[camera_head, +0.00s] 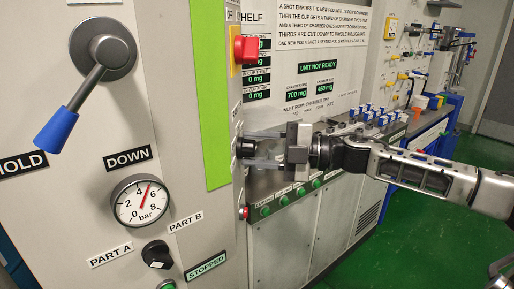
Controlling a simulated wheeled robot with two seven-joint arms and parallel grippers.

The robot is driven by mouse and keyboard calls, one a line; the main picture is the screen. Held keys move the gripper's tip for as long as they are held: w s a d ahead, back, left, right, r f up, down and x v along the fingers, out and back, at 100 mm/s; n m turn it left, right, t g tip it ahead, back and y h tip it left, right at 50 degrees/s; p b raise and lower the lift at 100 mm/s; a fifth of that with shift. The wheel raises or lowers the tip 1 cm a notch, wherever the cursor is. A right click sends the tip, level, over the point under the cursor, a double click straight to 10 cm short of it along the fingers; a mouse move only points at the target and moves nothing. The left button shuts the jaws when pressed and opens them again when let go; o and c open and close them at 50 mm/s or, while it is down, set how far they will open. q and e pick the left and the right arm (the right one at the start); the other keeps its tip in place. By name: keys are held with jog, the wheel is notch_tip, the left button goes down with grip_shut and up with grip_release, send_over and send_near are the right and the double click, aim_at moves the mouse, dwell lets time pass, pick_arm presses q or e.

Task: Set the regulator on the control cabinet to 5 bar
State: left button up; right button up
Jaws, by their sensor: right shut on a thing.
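The control cabinet (85,110) fills the left of the view. Its round pressure gauge (140,201) is marked in bar, and the red needle points up between 4 and 6. My right gripper (250,150) comes in from the right and is shut on a black knob (246,147) on the cabinet's narrow side face, which I take for the regulator. The fingers partly cover the knob, and any marking on it is hidden. My left gripper is not in view.
A blue-handled lever (58,130) sits at the upper left. A black selector (157,254) is between the PART A and PART B labels. A red switch (245,50) is above my right gripper. A bench (430,128) with several small items stands behind. Green floor (400,250) is clear at lower right.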

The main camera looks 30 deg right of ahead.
jog(key=shift+m, duration=0.3)
jog(key=o, duration=0.8)
